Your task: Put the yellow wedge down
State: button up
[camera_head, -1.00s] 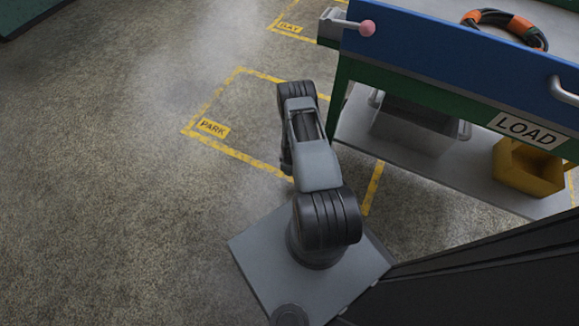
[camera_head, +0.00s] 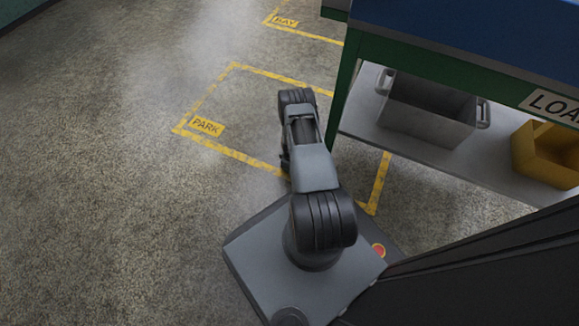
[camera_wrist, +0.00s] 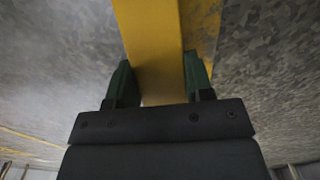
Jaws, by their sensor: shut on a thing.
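The yellow wedge (camera_wrist: 153,45) shows in the wrist view as a long yellow block running up out of the top of the picture. My gripper (camera_wrist: 158,82) has its two dark green fingers on either side of the wedge and is shut on it. The floor lies behind the wedge, with a yellow floor line just to its right; how far off the floor is, I cannot tell.
Open floor lies to the left.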

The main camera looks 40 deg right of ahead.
jog(key=shift+f, duration=0.2)
jog(key=shift+f, duration=0.3)
jog(key=o, duration=1.1)
jog(key=shift+c, duration=0.2)
